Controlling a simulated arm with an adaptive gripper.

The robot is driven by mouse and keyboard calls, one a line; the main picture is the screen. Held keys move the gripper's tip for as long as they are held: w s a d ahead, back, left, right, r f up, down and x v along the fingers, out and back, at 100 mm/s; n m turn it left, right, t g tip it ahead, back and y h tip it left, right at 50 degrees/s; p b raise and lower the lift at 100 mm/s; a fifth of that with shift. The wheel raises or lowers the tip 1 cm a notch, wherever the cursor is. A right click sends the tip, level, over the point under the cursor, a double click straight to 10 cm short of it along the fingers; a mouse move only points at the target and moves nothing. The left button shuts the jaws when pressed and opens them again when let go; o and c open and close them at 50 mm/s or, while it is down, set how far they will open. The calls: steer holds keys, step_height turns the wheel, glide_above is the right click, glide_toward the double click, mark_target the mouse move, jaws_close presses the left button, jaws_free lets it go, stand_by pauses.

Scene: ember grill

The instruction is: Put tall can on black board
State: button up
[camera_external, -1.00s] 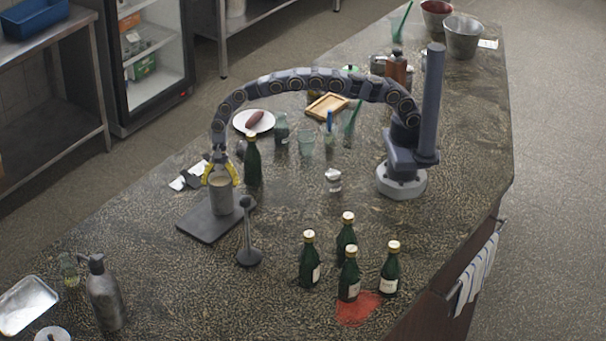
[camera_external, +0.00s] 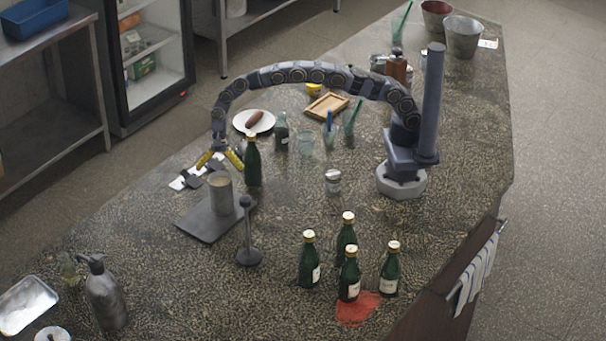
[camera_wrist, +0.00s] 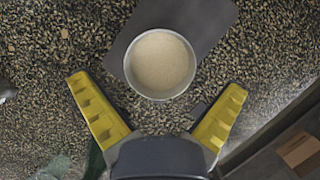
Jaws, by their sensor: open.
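The tall can (camera_external: 221,196) is a grey cylinder with a pale top. It stands upright on the black board (camera_external: 203,224), a dark flat slab, near the board's back edge. In the wrist view the can (camera_wrist: 160,64) shows from above, with the board (camera_wrist: 205,20) under it. My gripper (camera_external: 221,160) has yellow fingers spread wide. It is above and behind the can, apart from it. In the wrist view my gripper (camera_wrist: 160,106) is open and empty, its fingers below the can in the picture.
A green bottle (camera_external: 252,162) stands close right of my gripper. A dark long-stemmed utensil (camera_external: 247,232) stands at the board's right side. Several green bottles (camera_external: 349,272) stand front right, by a red patch (camera_external: 358,308). The counter left of the board is mostly clear.

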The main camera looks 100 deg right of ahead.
steer(key=w+v, duration=0.1)
steer(key=v, duration=0.7)
steer(key=s+a+r+n+g, duration=0.1)
steer(key=s+a+r+n, duration=0.2)
steer(key=s+r+n, duration=0.5)
steer(key=s+d+r+n+h, duration=0.1)
steer(key=s+n, duration=0.5)
steer(key=s, duration=1.3)
steer(key=s+d+r+n+g+h, duration=0.1)
steer(key=s+d+n+h, duration=0.2)
steer(key=s, duration=1.6)
steer(key=d+n, duration=0.1)
steer(key=n, duration=0.2)
steer(key=shift+g, duration=0.3)
